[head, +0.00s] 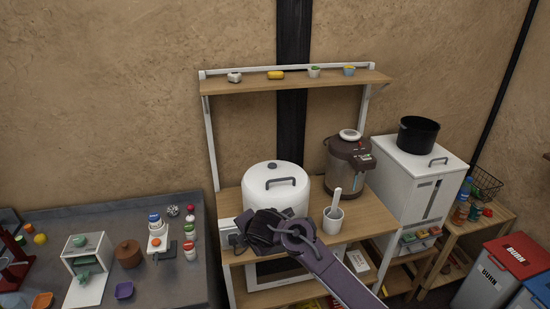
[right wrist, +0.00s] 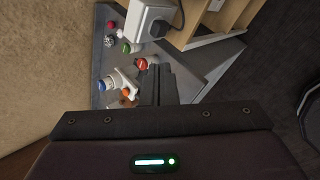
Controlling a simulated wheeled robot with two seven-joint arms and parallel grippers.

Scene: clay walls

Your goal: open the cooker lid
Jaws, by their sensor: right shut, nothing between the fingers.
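The white, round cooker (head: 262,200) stands on the wooden counter of the shelf unit in the head view. Its domed lid (head: 262,176) looks closed, with a grey handle across the front and a dark knob on top. My right gripper (head: 238,240) is in front of the cooker's lower left, pointing left, and hides part of its base. Its fingers (right wrist: 157,84) are together and empty in the right wrist view. I cannot tell whether the gripper touches the cooker. My left gripper is not in view.
A white cup with a utensil (head: 333,219) stands right of the cooker, near my right arm. A brown water boiler (head: 346,165) is behind it. An upper shelf (head: 300,80) spans above. A grey table (head: 60,218) with small items is left. A white box with a black plug (right wrist: 150,18) appears in the wrist view.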

